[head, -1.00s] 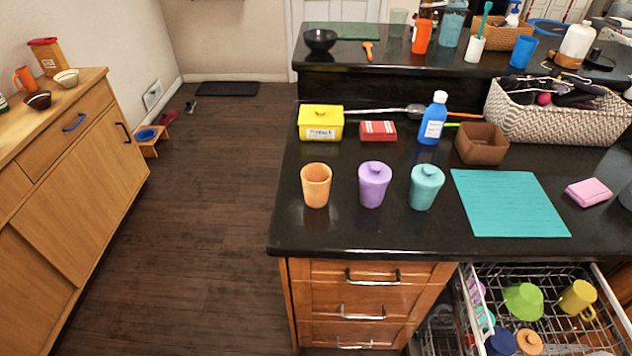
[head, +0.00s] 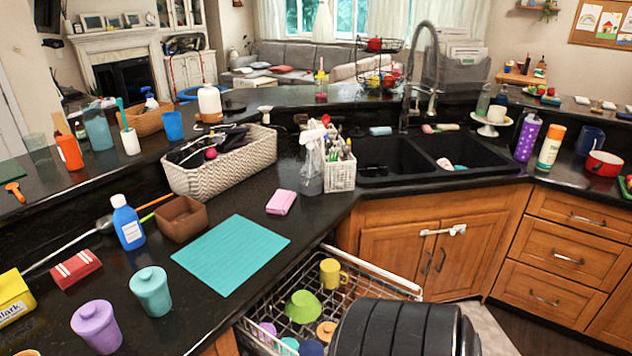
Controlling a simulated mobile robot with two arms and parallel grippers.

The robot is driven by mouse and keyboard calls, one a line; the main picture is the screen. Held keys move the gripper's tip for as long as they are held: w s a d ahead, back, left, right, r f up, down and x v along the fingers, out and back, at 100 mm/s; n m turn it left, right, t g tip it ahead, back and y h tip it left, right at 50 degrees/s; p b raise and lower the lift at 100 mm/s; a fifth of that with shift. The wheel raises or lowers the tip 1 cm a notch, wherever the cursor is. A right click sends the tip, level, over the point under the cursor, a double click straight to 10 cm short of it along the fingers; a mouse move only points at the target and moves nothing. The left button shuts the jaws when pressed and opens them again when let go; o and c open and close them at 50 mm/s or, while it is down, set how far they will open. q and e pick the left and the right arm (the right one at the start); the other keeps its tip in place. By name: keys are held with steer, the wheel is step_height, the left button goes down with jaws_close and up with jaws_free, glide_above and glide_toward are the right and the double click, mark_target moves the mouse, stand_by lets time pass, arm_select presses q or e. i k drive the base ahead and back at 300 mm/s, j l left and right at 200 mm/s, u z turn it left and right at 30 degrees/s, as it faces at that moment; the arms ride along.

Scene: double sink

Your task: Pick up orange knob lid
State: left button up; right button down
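A small orange lid (head: 326,331) lies in the pulled-out dishwasher rack (head: 372,277), low in the head view; its knob is hard to make out. My black arm covers the rack's right front part, just beside the lid. A purple lidded canister (head: 97,327) and a teal lidded canister (head: 151,292) stand upright on the dark counter at lower left. Only a sliver of the orange canister (head: 27,352) shows at the bottom edge. Neither of my grippers is in view.
The rack also holds a green bowl (head: 302,306), a yellow mug (head: 332,273) and purple, teal and blue items. A teal mat (head: 232,254), pink sponge (head: 281,202) and wicker basket (head: 218,164) sit on the counter. The double sink (head: 440,153) lies to the right.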

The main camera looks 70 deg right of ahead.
mark_target(325, 330)
steer(key=z, duration=2.25)
steer(key=u, duration=1.95)
steer(key=k+j+z, duration=0.35)
steer(key=k+z, duration=0.75)
